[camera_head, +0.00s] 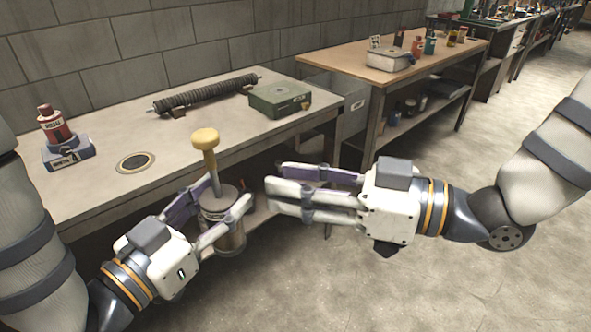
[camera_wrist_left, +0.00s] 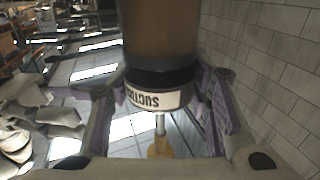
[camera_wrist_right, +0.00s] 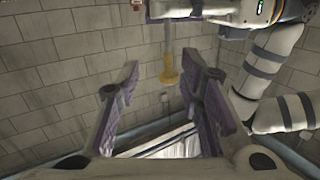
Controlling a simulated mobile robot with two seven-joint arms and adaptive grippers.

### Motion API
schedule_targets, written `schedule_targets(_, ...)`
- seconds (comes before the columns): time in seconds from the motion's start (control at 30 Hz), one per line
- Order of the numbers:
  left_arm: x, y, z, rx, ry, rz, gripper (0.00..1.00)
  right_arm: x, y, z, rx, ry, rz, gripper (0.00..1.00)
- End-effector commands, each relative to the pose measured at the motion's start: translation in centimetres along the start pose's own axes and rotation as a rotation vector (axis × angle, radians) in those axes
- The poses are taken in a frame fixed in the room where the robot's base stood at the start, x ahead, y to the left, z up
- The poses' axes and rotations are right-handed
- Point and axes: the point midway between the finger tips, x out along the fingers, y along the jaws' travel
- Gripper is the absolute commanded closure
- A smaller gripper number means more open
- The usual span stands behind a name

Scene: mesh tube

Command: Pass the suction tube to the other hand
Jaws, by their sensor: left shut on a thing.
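The suction tube (camera_head: 226,236) is a grey-brown cylinder with a thin rod and a yellow knob (camera_head: 205,138) at its top. My left gripper (camera_head: 222,196) is shut around its upper body, holding it roughly upright in front of the bench. In the left wrist view, the tube (camera_wrist_left: 160,40) sits between the fingers with a white label partly reading "SUCTI". My right gripper (camera_head: 280,184) is open and empty, just right of the tube, its fingers pointing left toward it. The right wrist view shows the knob (camera_wrist_right: 169,77) beyond the open fingers, apart from them.
The workbench (camera_head: 110,190) behind the tube carries a red bottle (camera_head: 54,125) on a blue-grey box, a round ring (camera_head: 135,162), a dark ridged roll (camera_head: 208,93) and a green box (camera_head: 279,98). A second bench (camera_head: 340,62) stands behind. Floor at front right is clear.

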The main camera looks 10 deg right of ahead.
Motion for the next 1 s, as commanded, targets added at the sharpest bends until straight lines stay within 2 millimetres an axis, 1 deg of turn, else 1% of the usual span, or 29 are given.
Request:
schedule_targets(0.03,0.0,0.0,0.0,0.0,0.001,0.0,0.89,-0.1,-0.3,-1.1,-0.025,0.029,-0.019,0.66)
schedule_targets(0.07,0.0,0.0,0.0,0.0,0.001,0.0,0.89,-0.1,-0.5,-1.5,-0.038,0.043,-0.029,0.66)
schedule_targets(0.17,0.0,0.0,0.0,0.0,0.0,0.0,0.89,0.4,-0.9,-2.3,-0.058,0.063,-0.048,0.66)
schedule_targets(0.27,0.0,0.0,0.0,0.0,0.0,0.0,0.89,2.1,-1.1,-2.3,-0.06,0.062,-0.051,0.66)
schedule_targets(0.5,0.0,0.0,0.0,0.0,0.001,0.0,0.89,8.0,-1.3,-2.6,-0.06,0.06,-0.051,0.66)
schedule_targets(0.6,0.0,0.0,0.0,0.0,0.001,0.0,0.89,9.9,-1.4,-2.8,-0.06,0.061,-0.048,0.66)
schedule_targets(0.7,0.0,0.0,0.0,0.0,0.001,0.0,0.89,11.1,-1.4,-2.8,-0.058,0.06,-0.047,0.66)
schedule_targets(0.83,0.0,0.0,0.0,0.0,0.001,0.0,0.89,11.8,-1.4,-2.9,-0.056,0.061,-0.046,0.66)
schedule_targets(1.0,0.0,0.0,0.0,0.0,0.001,0.0,0.89,11.8,-1.4,-2.9,-0.056,0.061,-0.046,0.66)
